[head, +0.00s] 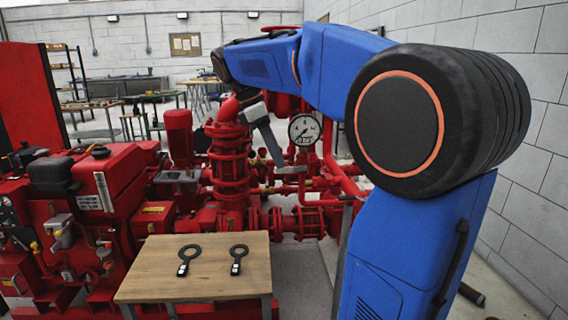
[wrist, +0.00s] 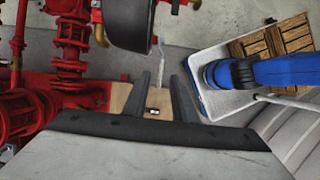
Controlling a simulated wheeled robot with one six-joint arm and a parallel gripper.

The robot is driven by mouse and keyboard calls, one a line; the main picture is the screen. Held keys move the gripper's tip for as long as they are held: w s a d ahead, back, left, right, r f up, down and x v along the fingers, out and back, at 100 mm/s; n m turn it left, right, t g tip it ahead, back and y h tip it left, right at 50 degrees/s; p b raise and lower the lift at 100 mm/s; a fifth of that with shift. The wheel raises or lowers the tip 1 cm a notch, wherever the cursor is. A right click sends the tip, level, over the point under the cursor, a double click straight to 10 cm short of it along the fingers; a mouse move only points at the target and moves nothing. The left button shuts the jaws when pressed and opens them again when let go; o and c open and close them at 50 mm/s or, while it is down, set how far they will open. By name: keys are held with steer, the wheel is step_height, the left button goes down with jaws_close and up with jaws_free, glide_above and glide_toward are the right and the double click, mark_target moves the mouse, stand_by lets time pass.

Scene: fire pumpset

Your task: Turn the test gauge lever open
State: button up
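The gauge (head: 304,129) has a white round dial and a dark rim, and stands on red pipework right of my gripper in the head view. Small yellow parts (head: 302,150) show just below it; I cannot tell whether one is the lever. In the wrist view, a dark rounded body (wrist: 131,24), seemingly the gauge, is at the top, with a thin grey rod (wrist: 161,49) beside it that may be the lever. My gripper (wrist: 161,82) is open, its two dark fingers apart with nothing held between them.
A wooden-topped table (head: 212,254) stands in front, bearing two black ring-ended tools (head: 188,258) (head: 238,257). The red engine (head: 95,185) is at the left, and red pipes (head: 230,160) stand close behind my gripper. A grey block wall is at the right.

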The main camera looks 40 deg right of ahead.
mark_target(291, 169)
steer(key=shift+x, duration=1.15)
steer(key=shift+c, duration=0.6)
jaws_close()
